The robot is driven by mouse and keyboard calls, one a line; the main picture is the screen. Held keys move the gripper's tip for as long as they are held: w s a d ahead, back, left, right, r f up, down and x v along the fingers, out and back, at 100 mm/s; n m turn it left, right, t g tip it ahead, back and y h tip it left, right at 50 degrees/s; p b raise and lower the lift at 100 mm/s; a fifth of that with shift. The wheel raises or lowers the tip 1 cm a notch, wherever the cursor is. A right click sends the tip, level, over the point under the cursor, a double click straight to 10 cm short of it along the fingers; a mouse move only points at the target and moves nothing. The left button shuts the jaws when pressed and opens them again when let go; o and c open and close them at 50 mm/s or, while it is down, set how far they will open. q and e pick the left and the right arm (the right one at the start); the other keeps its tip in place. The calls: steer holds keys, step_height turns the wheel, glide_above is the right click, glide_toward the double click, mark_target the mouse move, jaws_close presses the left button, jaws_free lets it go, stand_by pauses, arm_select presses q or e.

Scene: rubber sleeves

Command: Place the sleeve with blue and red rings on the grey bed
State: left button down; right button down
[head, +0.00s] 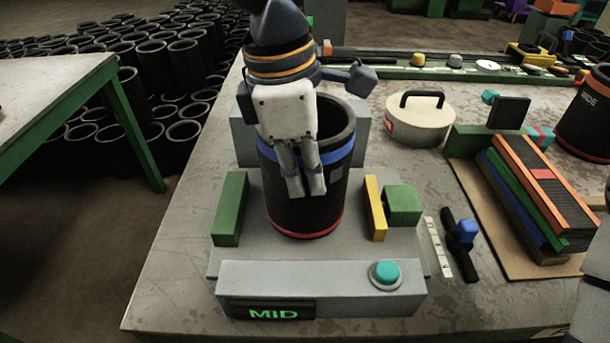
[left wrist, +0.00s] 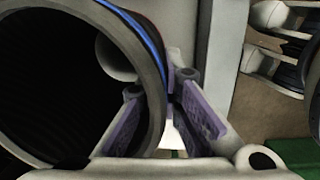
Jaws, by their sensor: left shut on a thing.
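The black sleeve with a blue ring near its top and a red ring at its foot (head: 335,200) stands upright over the grey bed (head: 400,248), between a green block on the left and a yellow plate on the right. I cannot tell for sure whether its foot touches the bed. My left gripper (head: 303,188) comes down over the near rim, shut on the sleeve's wall. In the left wrist view the wall (left wrist: 152,85) runs between the two purple-padded fingers (left wrist: 165,118), with the dark hollow to the left. My right gripper is out of view.
The green block (head: 230,208), yellow plate (head: 375,208) and another green block (head: 403,205) flank the sleeve. In front is a panel reading MID (head: 272,311) with a teal button (head: 385,274). A lidded pot (head: 418,118) and stacked slabs (head: 535,190) stand to the right.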

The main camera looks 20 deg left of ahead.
arm_select(q)
steer(key=shift+d+f, duration=0.1)
steer(key=shift+f, duration=0.5)
steer(key=c, duration=1.8)
jaws_free()
steer(key=shift+f, duration=0.1)
steer(key=r, duration=0.4)
steer(key=a+r, duration=0.1)
steer(key=r, duration=0.7)
steer(key=shift+s+a+r, duration=0.1)
steer(key=shift+s+a, duration=0.25)
